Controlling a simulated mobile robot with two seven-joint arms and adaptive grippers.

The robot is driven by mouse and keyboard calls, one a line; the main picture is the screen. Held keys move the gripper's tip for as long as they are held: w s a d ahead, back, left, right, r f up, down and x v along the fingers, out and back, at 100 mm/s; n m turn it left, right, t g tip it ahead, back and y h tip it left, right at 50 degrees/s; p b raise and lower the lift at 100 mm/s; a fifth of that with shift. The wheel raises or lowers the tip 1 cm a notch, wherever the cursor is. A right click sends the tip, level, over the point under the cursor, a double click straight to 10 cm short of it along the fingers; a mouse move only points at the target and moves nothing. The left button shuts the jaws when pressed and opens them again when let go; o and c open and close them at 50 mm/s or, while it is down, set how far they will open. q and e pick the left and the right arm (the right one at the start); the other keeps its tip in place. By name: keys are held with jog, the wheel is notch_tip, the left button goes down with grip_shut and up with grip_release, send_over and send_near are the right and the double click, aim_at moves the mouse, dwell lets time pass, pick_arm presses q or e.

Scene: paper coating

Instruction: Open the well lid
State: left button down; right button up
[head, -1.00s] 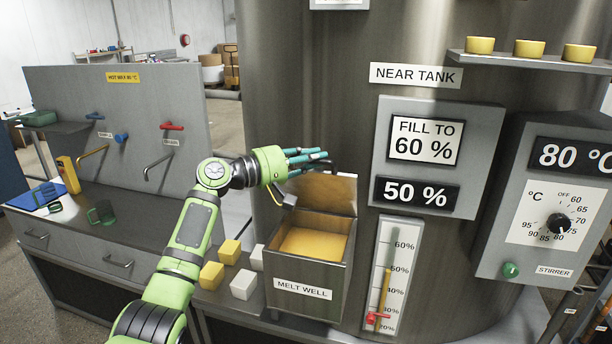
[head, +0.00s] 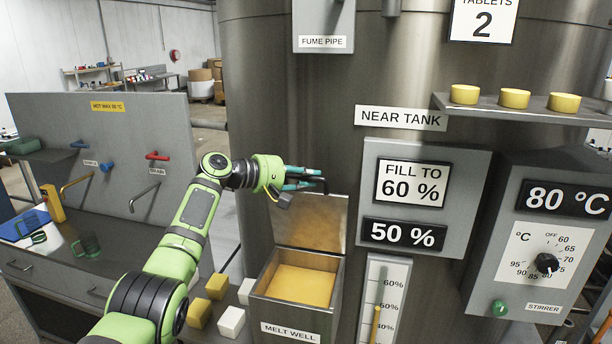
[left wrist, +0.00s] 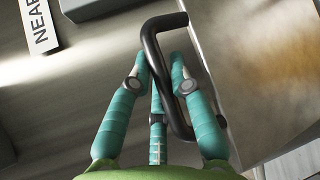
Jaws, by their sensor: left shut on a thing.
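The melt well (head: 298,308) is a grey metal box on the tank's front with yellow wax (head: 300,284) inside. Its lid (head: 312,222) stands raised, about upright, behind the opening. My left gripper (head: 318,182) is at the lid's top edge, shut on the lid's dark handle. In the left wrist view, the teal fingers (left wrist: 158,95) close around the black handle (left wrist: 152,62), with the lid plate (left wrist: 250,60) to the right. My right gripper is not in view.
Yellow and white blocks (head: 217,286) lie left of the well. The fill panel (head: 465,170) and level gauge (head: 390,268) are right of it. A shelf (head: 560,114) with yellow tablets is at upper right. Taps (head: 157,156) are on the left panel.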

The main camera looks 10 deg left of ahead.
pick_arm(q)
jog(key=shift+f, duration=0.2)
jog(key=c, duration=1.1)
grip_release()
jog(key=v, duration=1.2)
jog(key=shift+r, duration=0.15)
